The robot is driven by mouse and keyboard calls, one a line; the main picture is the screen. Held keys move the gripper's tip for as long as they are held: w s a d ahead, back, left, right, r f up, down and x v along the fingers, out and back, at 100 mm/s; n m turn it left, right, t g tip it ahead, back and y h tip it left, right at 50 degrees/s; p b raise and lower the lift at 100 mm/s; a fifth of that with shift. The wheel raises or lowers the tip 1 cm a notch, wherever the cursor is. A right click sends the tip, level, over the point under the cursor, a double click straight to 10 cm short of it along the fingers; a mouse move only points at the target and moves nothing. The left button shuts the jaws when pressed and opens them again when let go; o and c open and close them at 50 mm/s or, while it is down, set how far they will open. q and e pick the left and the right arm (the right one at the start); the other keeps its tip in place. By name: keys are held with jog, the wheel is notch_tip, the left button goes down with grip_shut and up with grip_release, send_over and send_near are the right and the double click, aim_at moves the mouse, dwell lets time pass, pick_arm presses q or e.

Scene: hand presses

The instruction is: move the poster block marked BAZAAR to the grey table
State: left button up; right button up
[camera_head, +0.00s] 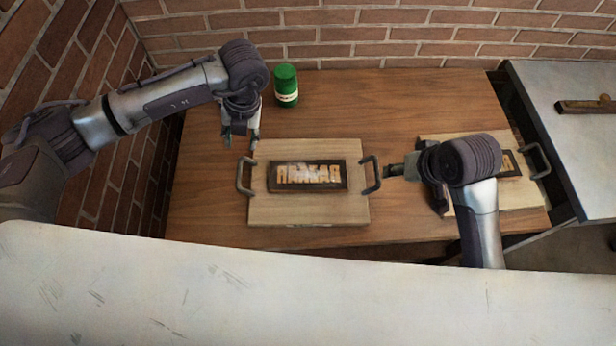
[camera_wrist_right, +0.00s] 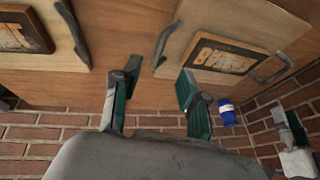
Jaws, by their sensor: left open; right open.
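A light wooden poster block (camera_head: 265,208) with a handle on each side lies on the brown wooden table. Its dark plate (camera_head: 307,175) bears pale, mirrored letters that look like BAZAAR. It also shows in the right wrist view (camera_wrist_right: 195,20), where the lettering is unclear. My left gripper (camera_head: 240,142) is open and empty by the block's far left corner, near the left handle (camera_head: 242,177). My right gripper (camera_head: 415,190) is open and empty between this block's right handle (camera_head: 372,175) and a second block. The grey table (camera_head: 568,150) stands at the right.
The second block (camera_head: 525,195), similar and with handles, lies right of my right gripper, its plate partly hidden. A green can (camera_head: 286,87) stands behind the first block. A wooden tool (camera_head: 585,106) lies on the grey table. Brick walls (camera_head: 350,35) bound the back and left.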

aim_at(240, 164)
pick_arm(q)
jog(key=x, duration=1.2)
jog(key=shift+f, duration=0.3)
pick_arm(e)
jog(key=x, duration=1.2)
jog(key=shift+w+f, duration=0.1)
jog(key=shift+f, duration=0.15)
pick_arm(q)
grip_shut()
pick_arm(e)
grip_shut()
pick_arm(q)
jog(key=shift+r, duration=0.1)
